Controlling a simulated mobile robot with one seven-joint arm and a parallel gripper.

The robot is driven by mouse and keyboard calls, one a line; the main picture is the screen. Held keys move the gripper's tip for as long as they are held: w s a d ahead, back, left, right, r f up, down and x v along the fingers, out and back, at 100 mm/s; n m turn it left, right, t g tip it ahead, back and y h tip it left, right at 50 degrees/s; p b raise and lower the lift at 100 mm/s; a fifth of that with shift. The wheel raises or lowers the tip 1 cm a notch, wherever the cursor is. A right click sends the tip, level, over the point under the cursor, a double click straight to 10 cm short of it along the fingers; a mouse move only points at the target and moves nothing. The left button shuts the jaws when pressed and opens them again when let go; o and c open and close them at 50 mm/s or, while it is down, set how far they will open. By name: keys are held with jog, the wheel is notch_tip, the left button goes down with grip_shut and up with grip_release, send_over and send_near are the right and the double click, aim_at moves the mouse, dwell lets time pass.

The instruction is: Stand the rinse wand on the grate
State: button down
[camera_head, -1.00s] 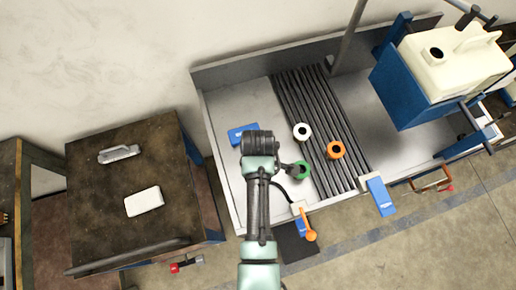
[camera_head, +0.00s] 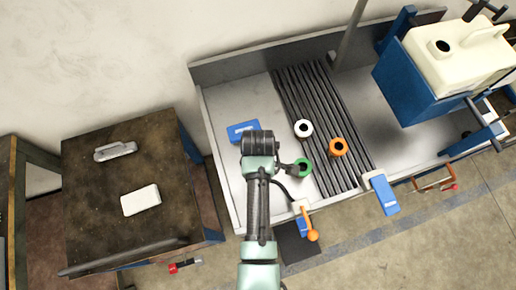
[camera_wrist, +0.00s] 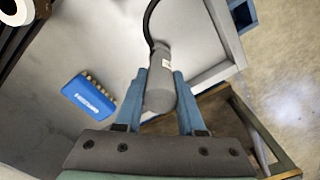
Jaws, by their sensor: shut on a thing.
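The rinse wand (camera_wrist: 160,88) is a grey cylinder with a black hose curving from its far end in the wrist view. My gripper (camera_wrist: 160,76) is shut on it, one blue finger on each side. In the head view my arm's wrist hides the fingers and most of the wand; a dark piece beside the wrist may be part of it. The grate (camera_head: 310,115) is a row of dark parallel bars set in the steel bench, to the right of my wrist. The held wand is apart from the grate, over the plain steel to its left.
A white ring (camera_head: 303,129), an orange ring (camera_head: 338,147) and a green ring (camera_head: 302,168) are on or beside the grate. A blue box (camera_head: 242,131) lies left of it. A cream canister (camera_head: 455,60) stands at right. The grate's upper part is clear.

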jog(key=shift+f, duration=0.25)
jog(key=shift+c, duration=2.2)
grip_release()
notch_tip(320, 180, up, 13)
jog(key=shift+b, duration=0.65)
